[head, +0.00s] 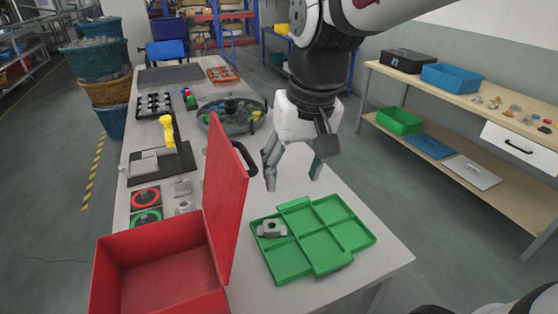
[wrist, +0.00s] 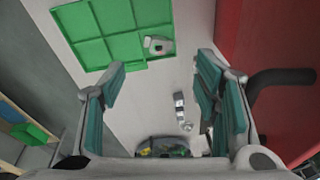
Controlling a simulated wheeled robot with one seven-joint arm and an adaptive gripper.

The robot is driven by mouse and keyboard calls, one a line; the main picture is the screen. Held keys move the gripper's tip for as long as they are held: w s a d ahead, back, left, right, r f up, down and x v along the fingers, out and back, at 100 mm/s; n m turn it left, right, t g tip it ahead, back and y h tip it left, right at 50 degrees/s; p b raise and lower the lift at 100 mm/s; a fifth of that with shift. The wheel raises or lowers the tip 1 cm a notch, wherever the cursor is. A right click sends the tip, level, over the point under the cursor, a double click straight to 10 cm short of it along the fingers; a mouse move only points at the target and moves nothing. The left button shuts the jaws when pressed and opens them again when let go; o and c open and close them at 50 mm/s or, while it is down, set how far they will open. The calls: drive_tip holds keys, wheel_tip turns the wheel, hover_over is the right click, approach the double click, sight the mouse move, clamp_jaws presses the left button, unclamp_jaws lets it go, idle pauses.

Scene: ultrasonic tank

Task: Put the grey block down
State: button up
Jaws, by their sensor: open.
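A grey block (head: 271,229) with a raised middle sits in the upper-left compartment of the green divided tray (head: 324,266), near the table's front right. In the wrist view the block (wrist: 158,45) shows at a corner of the tray (wrist: 92,57). My gripper (head: 293,178) is open and empty, pointing down above the table, behind and above the tray. In the wrist view nothing is between its fingers (wrist: 160,75), and the block shows beyond the fingertips, apart from them.
A red box (head: 165,270) with its lid (head: 224,195) standing open is left of the tray, close to my gripper. Grey pieces (head: 183,187) and red and green round pads (head: 146,198) lie left of the lid. A round basin (head: 231,114) stands further back.

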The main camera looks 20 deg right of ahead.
drive_tip(key=s+r+n+t, duration=0.1)
drive_tip(key=s+r+t, duration=0.1)
drive_tip(key=s, duration=0.7)
drive_tip(key=shift+s+n+t+h, duration=0.25)
drive_tip(key=shift+n+t+h, duration=0.05)
drive_tip(key=shift+n+t, duration=0.1)
drive_tip(key=shift+c, duration=0.2)
